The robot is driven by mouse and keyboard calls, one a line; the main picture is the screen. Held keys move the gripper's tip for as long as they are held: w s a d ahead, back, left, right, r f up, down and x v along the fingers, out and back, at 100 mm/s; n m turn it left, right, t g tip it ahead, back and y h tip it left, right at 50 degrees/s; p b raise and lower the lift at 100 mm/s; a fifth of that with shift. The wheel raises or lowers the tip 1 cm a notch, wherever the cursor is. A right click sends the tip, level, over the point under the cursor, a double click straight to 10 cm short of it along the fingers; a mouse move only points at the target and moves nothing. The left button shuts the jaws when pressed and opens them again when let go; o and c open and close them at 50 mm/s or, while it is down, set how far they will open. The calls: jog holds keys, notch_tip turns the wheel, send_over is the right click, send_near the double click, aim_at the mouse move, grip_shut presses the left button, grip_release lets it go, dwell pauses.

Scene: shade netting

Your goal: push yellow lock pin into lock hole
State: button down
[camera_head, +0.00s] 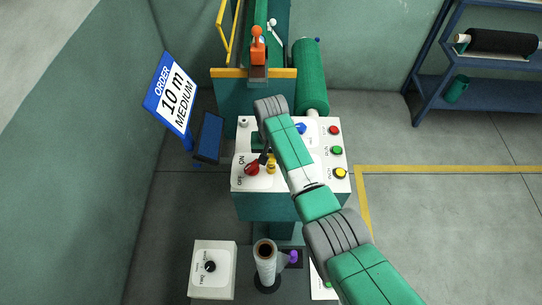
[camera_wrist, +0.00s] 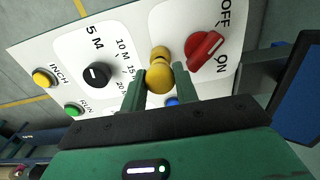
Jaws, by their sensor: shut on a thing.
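The yellow lock pin (camera_head: 271,166) stands beside the red ON/OFF switch (camera_head: 252,169) on the white control panel. In the wrist view the pin (camera_wrist: 159,78) shows its round head between the two fingers of my gripper (camera_wrist: 160,88), with a narrower part and a second yellow piece behind it. My gripper (camera_head: 264,157) is shut on the pin, close over the panel. The red switch (camera_wrist: 204,50) lies just right of the pin in the wrist view. The lock hole cannot be made out; the pin and fingers may hide it.
The black length dial (camera_wrist: 96,75), yellow INCH button (camera_wrist: 43,77) and green RUN button (camera_wrist: 76,110) share the panel. A blue knob (camera_head: 300,128) is near my arm. A blue screen (camera_head: 209,136) stands left of the panel, with a green roll (camera_head: 311,75) behind.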

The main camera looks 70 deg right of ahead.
jog(key=shift+f+b, duration=0.45)
jog(key=shift+f, duration=0.3)
jog(key=c, duration=1)
grip_release()
jog(key=shift+r, duration=3.95)
